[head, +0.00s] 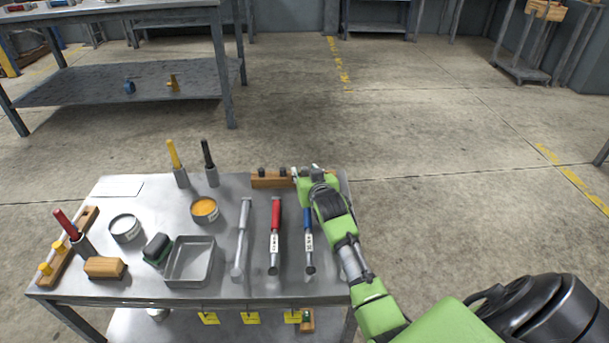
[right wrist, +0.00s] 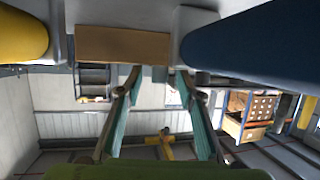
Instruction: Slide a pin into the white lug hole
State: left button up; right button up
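A wooden block (head: 271,183) with dark pegs (head: 262,172) stands at the back right of the metal table. Another wooden block with yellow pegs (head: 45,268) lies along the left edge. I cannot make out a white lug hole. My right gripper (head: 306,170) is at the right end of the back block and partly hides it. In the right wrist view, its two teal fingers (right wrist: 159,78) are apart, with nothing seen held between them. A wooden surface (right wrist: 123,46) shows beyond the fingertips; contact cannot be told. My left gripper is not in view.
Open floor lies to the right.

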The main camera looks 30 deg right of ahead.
jog(key=shift+w+d, duration=0.1)
jog(key=shift+w, duration=0.1)
grip_shut()
dwell(0.3)
